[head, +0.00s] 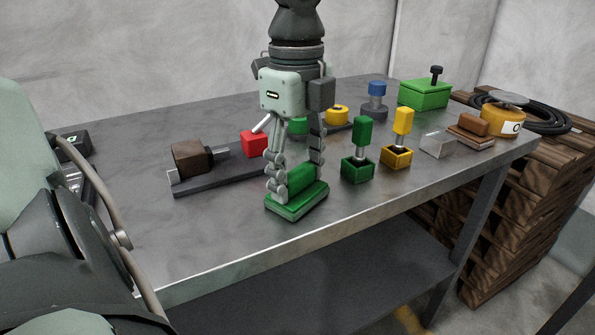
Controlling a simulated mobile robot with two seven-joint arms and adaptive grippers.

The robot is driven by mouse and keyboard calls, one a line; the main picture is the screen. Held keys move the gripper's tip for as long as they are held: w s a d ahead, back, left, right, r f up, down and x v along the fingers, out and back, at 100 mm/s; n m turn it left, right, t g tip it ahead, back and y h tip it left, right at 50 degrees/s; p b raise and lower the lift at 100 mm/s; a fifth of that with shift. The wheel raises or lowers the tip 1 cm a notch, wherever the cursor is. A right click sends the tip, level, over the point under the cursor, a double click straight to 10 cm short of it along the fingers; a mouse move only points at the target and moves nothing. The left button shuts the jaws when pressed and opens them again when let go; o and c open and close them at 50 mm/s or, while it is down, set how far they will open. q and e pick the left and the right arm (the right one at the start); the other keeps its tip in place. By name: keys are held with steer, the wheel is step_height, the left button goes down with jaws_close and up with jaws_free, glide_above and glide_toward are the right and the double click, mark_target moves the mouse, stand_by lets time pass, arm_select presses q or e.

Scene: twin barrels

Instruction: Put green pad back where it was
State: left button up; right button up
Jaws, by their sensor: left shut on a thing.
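The green pad (296,205) is a flat green base with a green block-shaped grip on top. It is near the front edge of the grey table, left of the small green box. My left gripper (296,175) points down over it, its fingers shut on the grip. I cannot tell whether the pad's base touches the table or hangs just above it. My gripper hides part of the table and objects behind it. My right gripper is not in view.
A grey rail (215,182) behind carries a brown block (190,158) and a red block (254,143). Green box (357,170) and yellow box (396,157), each with a matching upright piece, stand close on the right. The front left tabletop is clear.

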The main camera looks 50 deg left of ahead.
mark_target(297, 170)
arm_select(q)
steer(key=o, duration=0.9)
steer(key=shift+c, duration=0.2)
steer(key=o, duration=0.3)
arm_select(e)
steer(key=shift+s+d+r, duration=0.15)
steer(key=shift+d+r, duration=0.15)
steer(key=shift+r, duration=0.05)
arm_select(q)
steer(key=shift+o, duration=0.2)
steer(key=shift+r, duration=0.1)
steer(key=shift+r+p, duration=0.3)
steer(key=shift+p, duration=0.05)
step_height(297, 170, up, 12)
steer(key=shift+f, duration=0.25)
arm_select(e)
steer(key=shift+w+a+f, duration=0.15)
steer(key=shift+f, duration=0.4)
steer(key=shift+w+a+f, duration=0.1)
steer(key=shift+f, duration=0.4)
